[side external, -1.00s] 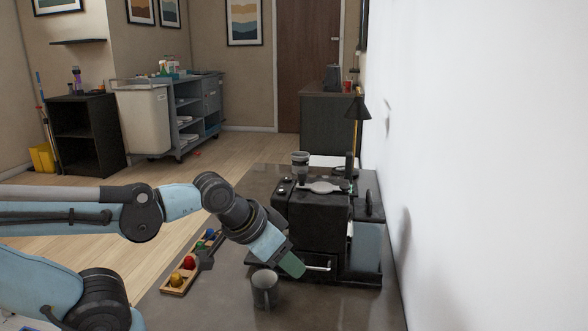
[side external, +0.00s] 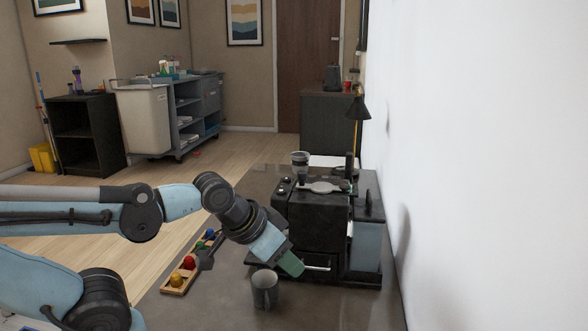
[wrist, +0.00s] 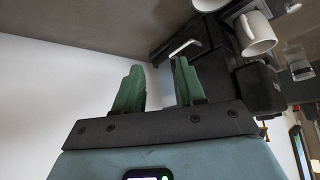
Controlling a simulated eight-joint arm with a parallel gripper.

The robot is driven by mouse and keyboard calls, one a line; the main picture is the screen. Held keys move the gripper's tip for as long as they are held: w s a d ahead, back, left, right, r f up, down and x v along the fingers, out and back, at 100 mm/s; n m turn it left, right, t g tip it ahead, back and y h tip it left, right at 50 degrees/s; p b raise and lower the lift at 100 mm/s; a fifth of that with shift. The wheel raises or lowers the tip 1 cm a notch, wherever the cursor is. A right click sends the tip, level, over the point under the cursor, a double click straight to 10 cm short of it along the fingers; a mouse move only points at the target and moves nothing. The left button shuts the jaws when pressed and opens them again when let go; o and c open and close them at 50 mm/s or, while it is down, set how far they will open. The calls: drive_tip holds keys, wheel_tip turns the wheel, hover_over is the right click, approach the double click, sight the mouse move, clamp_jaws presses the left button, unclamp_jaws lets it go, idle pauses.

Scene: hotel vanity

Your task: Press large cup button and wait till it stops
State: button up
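The black coffee machine (side external: 322,222) stands on the dark counter against the white wall. Small round buttons (side external: 285,181) show on the left of its top; their labels are too small to read, so I cannot tell which is large cup. My gripper (side external: 291,264) points down at the machine's lower front, near the silver bar handle (side external: 317,268) and below the buttons. In the wrist view, my gripper's green fingers (wrist: 158,77) are apart with nothing between them.
A grey mug (side external: 265,290) stands on the counter just below my gripper. A light mug (wrist: 257,34) shows in the wrist view. A striped cup (side external: 300,158) stands behind the machine's top.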

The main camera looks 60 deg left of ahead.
clamp_jaws()
idle(1.5)
